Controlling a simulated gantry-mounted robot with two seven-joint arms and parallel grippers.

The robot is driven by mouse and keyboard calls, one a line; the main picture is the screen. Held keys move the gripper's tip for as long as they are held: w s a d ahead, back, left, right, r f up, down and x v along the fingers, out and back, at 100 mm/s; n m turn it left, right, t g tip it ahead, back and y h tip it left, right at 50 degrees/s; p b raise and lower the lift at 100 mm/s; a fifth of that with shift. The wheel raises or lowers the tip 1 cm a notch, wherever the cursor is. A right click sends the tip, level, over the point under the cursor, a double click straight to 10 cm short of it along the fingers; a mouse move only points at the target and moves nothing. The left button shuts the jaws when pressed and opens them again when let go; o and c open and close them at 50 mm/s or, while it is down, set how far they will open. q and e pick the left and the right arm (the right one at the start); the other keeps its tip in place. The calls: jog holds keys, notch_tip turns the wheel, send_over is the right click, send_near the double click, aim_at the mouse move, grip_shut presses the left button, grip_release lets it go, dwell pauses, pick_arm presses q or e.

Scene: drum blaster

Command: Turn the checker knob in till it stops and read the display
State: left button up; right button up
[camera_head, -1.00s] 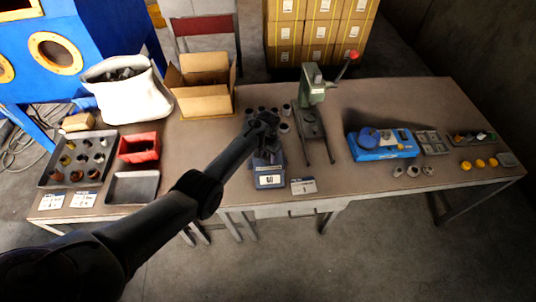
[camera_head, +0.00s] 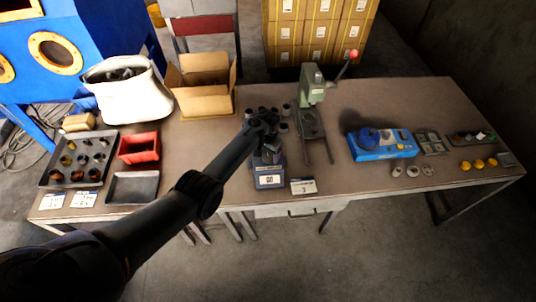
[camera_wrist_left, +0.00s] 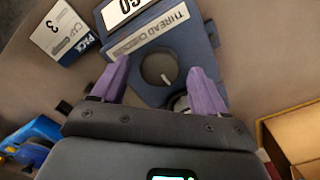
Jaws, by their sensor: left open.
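The thread checker (camera_wrist_left: 180,45) is a dark blue box with a "THREAD CHECKER" label; it also shows on the table in the head view (camera_head: 268,170). Its round grey knob (camera_wrist_left: 159,71) has a white mark on its lower right side. The white display (camera_wrist_left: 127,8) is cut by the top edge of the wrist view; its dark characters look like GO, but I cannot be sure. My left gripper (camera_wrist_left: 160,67) is open, with a purple finger on either side of the knob and a gap to each. In the head view, my left gripper (camera_head: 264,122) is above the checker. My right gripper is not in view.
A green press (camera_head: 312,92) with a red-tipped lever stands close behind to the right. Several dark cups (camera_head: 285,109) stand behind the checker.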

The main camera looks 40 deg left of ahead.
aim_at(268, 156)
pick_arm(q)
notch_tip(268, 156, up, 10)
jog(key=p, duration=0.2)
dwell(0.5)
